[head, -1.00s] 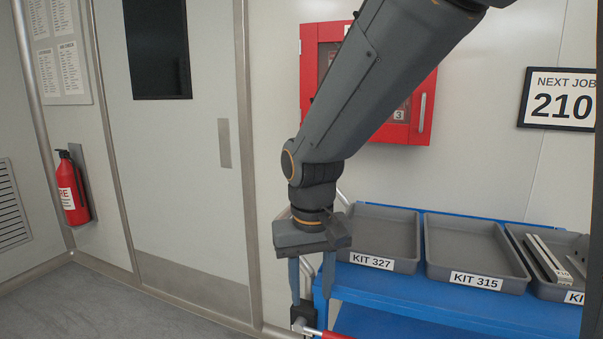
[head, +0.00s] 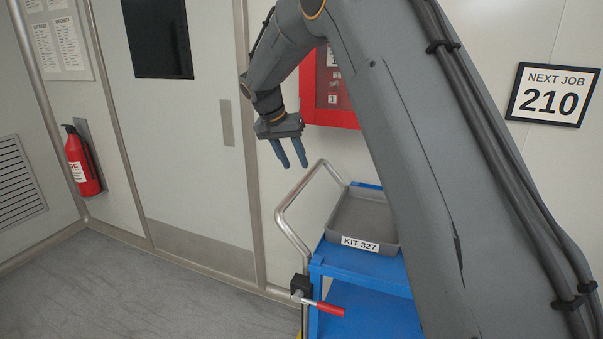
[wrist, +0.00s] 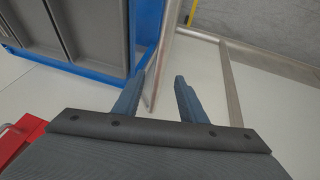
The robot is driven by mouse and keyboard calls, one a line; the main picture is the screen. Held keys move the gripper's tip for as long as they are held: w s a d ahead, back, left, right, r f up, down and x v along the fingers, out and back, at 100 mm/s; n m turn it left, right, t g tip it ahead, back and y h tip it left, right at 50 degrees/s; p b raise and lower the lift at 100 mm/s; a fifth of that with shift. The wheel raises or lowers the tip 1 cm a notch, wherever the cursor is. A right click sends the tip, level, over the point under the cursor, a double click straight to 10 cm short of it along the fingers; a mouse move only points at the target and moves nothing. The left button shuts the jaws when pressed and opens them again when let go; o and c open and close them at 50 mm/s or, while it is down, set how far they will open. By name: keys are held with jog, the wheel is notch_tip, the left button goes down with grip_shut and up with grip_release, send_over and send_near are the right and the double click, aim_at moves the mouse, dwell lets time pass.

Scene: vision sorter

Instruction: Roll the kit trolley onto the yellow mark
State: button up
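The kit trolley is a blue cart (head: 365,278) with a silver tube handle (head: 283,208) at its left end. A black block with a red-gripped lever (head: 328,308) sits at its near left corner, the lever pointing right. My gripper (head: 293,165) hangs above and left of the handle, fingers apart and empty. In the wrist view, the handle tube (wrist: 163,72) shows beyond the gap between my fingers (wrist: 162,80), apparently untouched. A small yellow patch (head: 299,335) shows at the head view's bottom edge, and a yellow strip (wrist: 191,11) in the wrist view; I cannot tell whether either is the mark.
A grey tray labelled KIT 327 (head: 365,222) stands on the trolley top; my arm hides the rest. A red wall cabinet (head: 330,95) is behind my gripper. A door (head: 190,150) and a fire extinguisher (head: 82,162) are at left. The left floor (head: 130,290) is clear.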

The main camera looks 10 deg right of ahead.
aim_at(303, 179)
jog(key=shift+w+p+x, duration=0.15)
jog(key=shift+p+x, duration=0.4)
jog(key=shift+x, duration=1.35)
jog(key=shift+w+p+x, duration=0.1)
jog(key=shift+p+x, duration=0.4)
jog(key=shift+x, duration=1.45)
jog(key=shift+r, duration=0.1)
grip_shut()
